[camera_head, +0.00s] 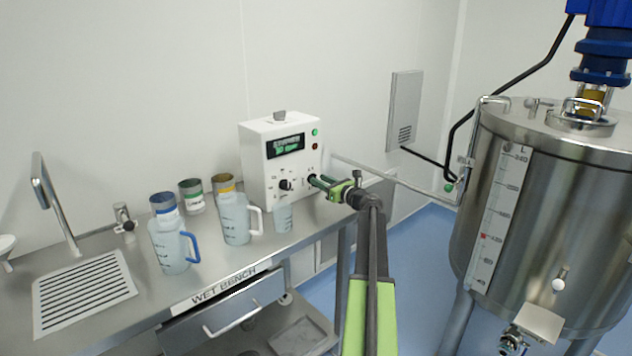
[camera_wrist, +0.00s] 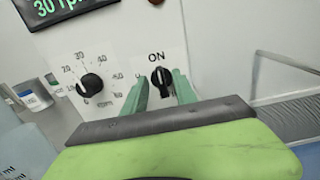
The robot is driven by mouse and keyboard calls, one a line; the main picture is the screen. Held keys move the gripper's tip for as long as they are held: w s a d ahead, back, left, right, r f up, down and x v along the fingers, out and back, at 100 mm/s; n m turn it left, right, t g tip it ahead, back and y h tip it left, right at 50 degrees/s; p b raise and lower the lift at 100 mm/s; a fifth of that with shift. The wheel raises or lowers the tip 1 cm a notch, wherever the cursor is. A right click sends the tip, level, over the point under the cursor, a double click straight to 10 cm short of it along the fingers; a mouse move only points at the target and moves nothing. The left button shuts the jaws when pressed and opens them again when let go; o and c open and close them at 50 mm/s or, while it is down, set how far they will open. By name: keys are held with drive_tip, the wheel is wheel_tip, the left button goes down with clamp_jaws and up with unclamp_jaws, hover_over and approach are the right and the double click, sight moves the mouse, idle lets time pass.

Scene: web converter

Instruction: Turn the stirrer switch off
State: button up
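The stirrer control box (camera_head: 262,150) is white and stands at the back of the wet bench. Its display (camera_wrist: 58,8) reads 30 rpm in the wrist view. The stirrer switch (camera_wrist: 160,80) is a black rotary knob under an "ON" label, on the right of the panel. Its white mark looks close to upright, near ON. My gripper (camera_head: 318,182) reaches the box's front from the right. In the wrist view its two green fingers (camera_wrist: 160,88) stand apart, one on each side of the switch. I cannot tell whether they touch it.
A black speed dial (camera_wrist: 90,84) with a numbered scale sits left of the switch. A clear beaker (camera_head: 283,216) and jugs (camera_head: 236,218) stand on the bench left of my gripper. A steel tank (camera_head: 540,200) stands at the right.

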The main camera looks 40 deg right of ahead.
drive_tip(key=shift+w+d, duration=0.1)
drive_tip(key=shift+w, duration=0.95)
